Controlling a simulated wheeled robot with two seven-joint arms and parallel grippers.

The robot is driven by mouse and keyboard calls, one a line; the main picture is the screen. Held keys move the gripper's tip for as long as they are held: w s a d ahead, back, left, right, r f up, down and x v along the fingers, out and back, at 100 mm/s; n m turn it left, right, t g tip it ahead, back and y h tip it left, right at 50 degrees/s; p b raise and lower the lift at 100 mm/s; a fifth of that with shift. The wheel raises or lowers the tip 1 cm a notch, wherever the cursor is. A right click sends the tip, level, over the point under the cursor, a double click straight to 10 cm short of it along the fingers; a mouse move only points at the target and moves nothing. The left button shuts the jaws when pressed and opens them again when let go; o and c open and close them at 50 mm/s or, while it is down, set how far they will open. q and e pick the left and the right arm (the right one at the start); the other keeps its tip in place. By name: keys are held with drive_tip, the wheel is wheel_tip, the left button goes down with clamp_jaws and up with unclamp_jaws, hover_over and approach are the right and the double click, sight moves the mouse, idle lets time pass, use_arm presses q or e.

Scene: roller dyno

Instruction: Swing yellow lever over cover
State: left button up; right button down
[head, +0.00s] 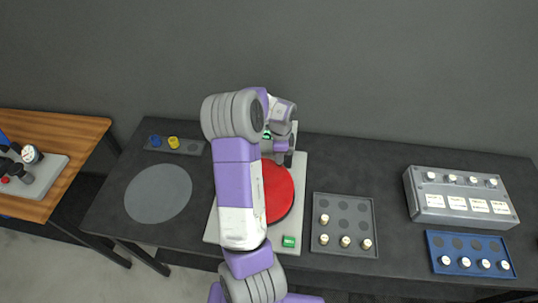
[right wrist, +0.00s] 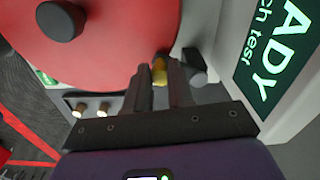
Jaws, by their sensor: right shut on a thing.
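The red round cover (head: 279,192) lies on a pale base plate (head: 299,175), partly hidden behind my right arm in the head view. In the right wrist view the cover (right wrist: 115,40) fills the upper left and carries a black knob (right wrist: 60,20). The yellow lever (right wrist: 159,70) shows as a small tip at the cover's edge, between the fingertips of my right gripper (right wrist: 161,82). That gripper is shut on the lever. In the head view the right gripper (head: 284,157) is at the far side of the cover, and the lever is hidden. My left gripper is not in view.
A green READY screen (right wrist: 275,50) stands close beside the gripper. A grey tray (head: 331,205) with several pale-topped pegs, a labelled grey box (head: 430,207) and a blue tray (head: 473,258) stand to the right. A flat grey disc (head: 158,193) lies left.

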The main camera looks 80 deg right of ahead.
drive_tip(key=shift+s+f, duration=0.15)
drive_tip(key=shift+s, duration=0.05)
drive_tip(key=c, duration=1.4)
unclamp_jaws()
drive_tip(key=o, duration=0.4)
drive_tip(key=shift+d, duration=0.15)
drive_tip(key=shift+w, duration=0.1)
drive_tip(key=shift+r, duration=0.3)
wheel_tip(320, 180, up, 7)
drive_tip(key=shift+r+p, duration=0.1)
drive_tip(key=shift+p, duration=0.5)
